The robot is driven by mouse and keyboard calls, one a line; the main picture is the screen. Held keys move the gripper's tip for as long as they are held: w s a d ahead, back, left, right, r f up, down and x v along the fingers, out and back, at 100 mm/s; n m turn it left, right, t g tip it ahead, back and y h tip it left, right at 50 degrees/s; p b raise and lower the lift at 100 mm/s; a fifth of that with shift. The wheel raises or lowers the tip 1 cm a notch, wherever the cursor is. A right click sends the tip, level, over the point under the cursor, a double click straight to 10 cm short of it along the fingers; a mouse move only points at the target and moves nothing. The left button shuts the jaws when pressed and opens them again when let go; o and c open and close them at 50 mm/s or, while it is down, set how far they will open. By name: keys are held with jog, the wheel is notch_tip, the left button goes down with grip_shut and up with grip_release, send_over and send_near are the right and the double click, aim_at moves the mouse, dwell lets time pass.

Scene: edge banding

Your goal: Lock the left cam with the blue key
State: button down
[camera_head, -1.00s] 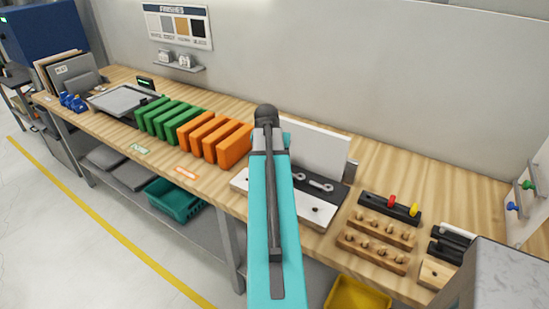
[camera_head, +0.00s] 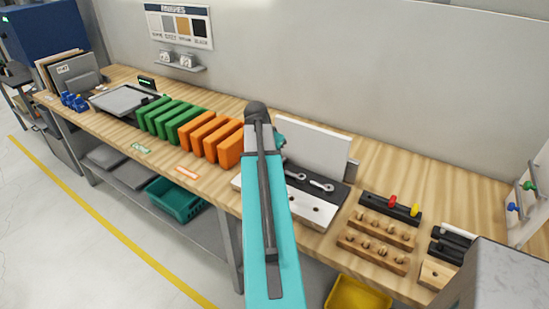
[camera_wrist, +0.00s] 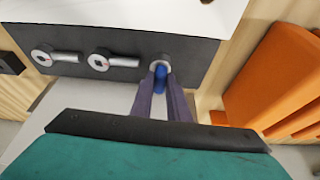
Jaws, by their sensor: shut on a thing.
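My gripper (camera_wrist: 160,90) is shut on the blue key (camera_wrist: 160,76) in the wrist view. The key's tip is at the rightmost round metal cam (camera_wrist: 160,64) on the black strip (camera_wrist: 190,58); I cannot tell how deep it sits. Two more cams, a middle one (camera_wrist: 99,60) and one at the far side (camera_wrist: 43,56), have their slim levers pointing right. In the head view these two cams (camera_head: 297,175) (camera_head: 321,186) show on the fixture, right of my arm. My arm hides the gripper, the key and the left cam there.
Orange blocks (camera_head: 229,148) stand close left of the fixture in the head view and at the right in the wrist view (camera_wrist: 275,75). A white upright panel (camera_head: 318,140) rises behind. A black rack (camera_head: 390,208) with red and yellow pieces and wooden peg blocks (camera_head: 372,250) stand right.

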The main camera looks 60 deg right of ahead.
jog(key=shift+m, duration=0.3)
jog(key=shift+w+r, duration=0.1)
jog(key=shift+r, duration=0.05)
jog(key=shift+r+p, duration=0.3)
jog(key=shift+r, duration=0.05)
jog(key=shift+r+p, duration=1.4)
jog(key=shift+r, duration=1.1)
